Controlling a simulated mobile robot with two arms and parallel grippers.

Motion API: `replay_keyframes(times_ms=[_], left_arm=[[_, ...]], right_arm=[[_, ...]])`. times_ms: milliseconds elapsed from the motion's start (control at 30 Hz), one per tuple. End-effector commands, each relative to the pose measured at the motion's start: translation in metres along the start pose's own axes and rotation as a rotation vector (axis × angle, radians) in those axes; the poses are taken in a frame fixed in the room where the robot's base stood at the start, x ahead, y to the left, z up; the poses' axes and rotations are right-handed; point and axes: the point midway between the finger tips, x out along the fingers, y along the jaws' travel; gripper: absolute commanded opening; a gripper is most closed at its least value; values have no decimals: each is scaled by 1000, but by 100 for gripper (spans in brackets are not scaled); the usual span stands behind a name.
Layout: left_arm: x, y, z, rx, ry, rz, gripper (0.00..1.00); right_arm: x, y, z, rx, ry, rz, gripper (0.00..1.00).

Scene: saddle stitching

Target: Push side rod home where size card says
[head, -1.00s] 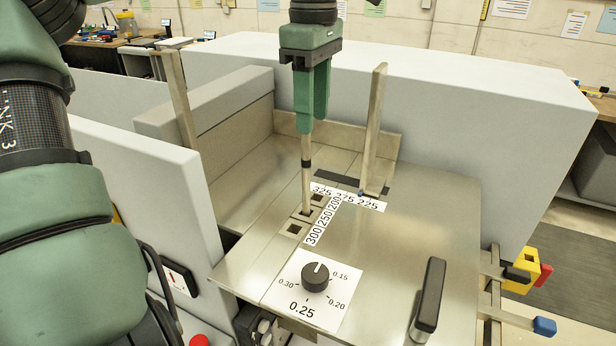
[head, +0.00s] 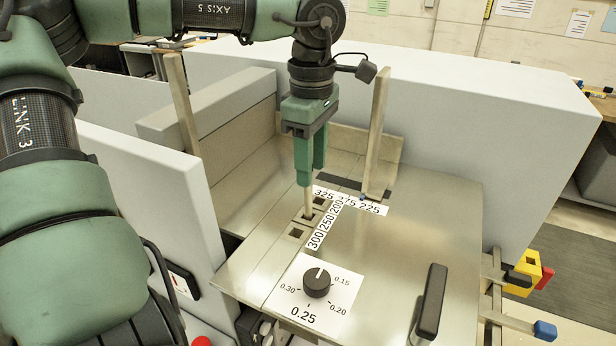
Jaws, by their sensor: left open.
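The side rod (head: 308,202) is a slim pale upright rod. Its foot stands in a square hole in the metal plate, in the row beside the 300, 250, 200 strip (head: 326,224), about level with 250. My left gripper (head: 311,177) points down over it, jaws open, fingertips a short way above the plate. The rod's upper part is hidden by the fingers. Bare square holes show on either side of the rod, one nearer (head: 297,233) and one farther. A second strip (head: 348,200) reads 325, 275, 225. I cannot make out a size card. My right gripper is out of view.
A tall flat metal bar (head: 376,130) stands upright just right of the gripper, and another (head: 180,105) stands at the left. A black dial (head: 316,283) and a black handle (head: 428,301) rise from the plate. Grey housings flank it.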

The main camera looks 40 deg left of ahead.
Motion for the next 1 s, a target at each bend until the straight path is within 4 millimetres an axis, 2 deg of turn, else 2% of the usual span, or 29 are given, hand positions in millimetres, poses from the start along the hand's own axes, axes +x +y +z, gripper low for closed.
replay_keyframes(times_ms=[167,200,333,1000], left_arm=[[1,0,0,0,0,0,42],[1,0,0,0,0,0,36],[1,0,0,-1,0,0,0],[0,0,0,-1,0,1,0]], right_arm=[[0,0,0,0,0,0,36],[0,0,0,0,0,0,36],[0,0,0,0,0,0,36],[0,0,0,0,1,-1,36]])
